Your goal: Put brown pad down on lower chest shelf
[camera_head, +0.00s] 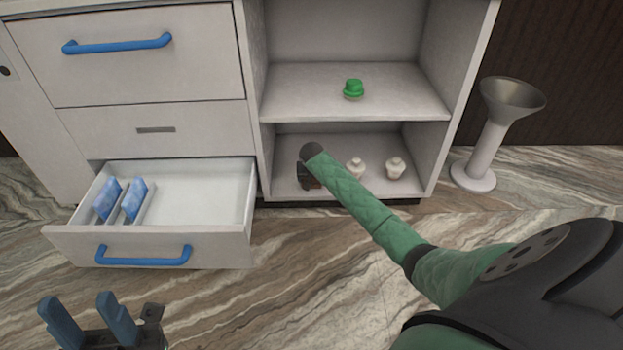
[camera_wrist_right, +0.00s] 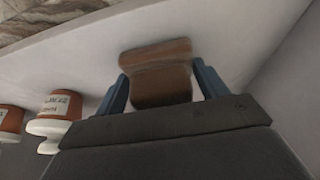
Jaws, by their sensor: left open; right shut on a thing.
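The brown pad (camera_wrist_right: 158,75) is held between the two blue fingers of my right gripper (camera_wrist_right: 160,88) in the right wrist view. Behind it is the pale surface of the lower chest shelf (camera_wrist_right: 235,40). I cannot tell whether the pad touches the shelf. In the head view my right arm reaches into the left part of the lower shelf (camera_head: 345,185), and its gripper (camera_head: 307,180) is mostly hidden there. The pad cannot be made out in that view. My left gripper (camera_head: 92,318) is open and empty at the bottom left, above the floor.
Two white-topped jars (camera_head: 355,168) (camera_head: 395,167) stand on the lower shelf, right of my right gripper. A green-lidded item (camera_head: 353,89) is on the upper shelf. An open drawer (camera_head: 205,190) holds blue packets (camera_head: 133,200). A funnel-topped stand (camera_head: 487,150) is at the right.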

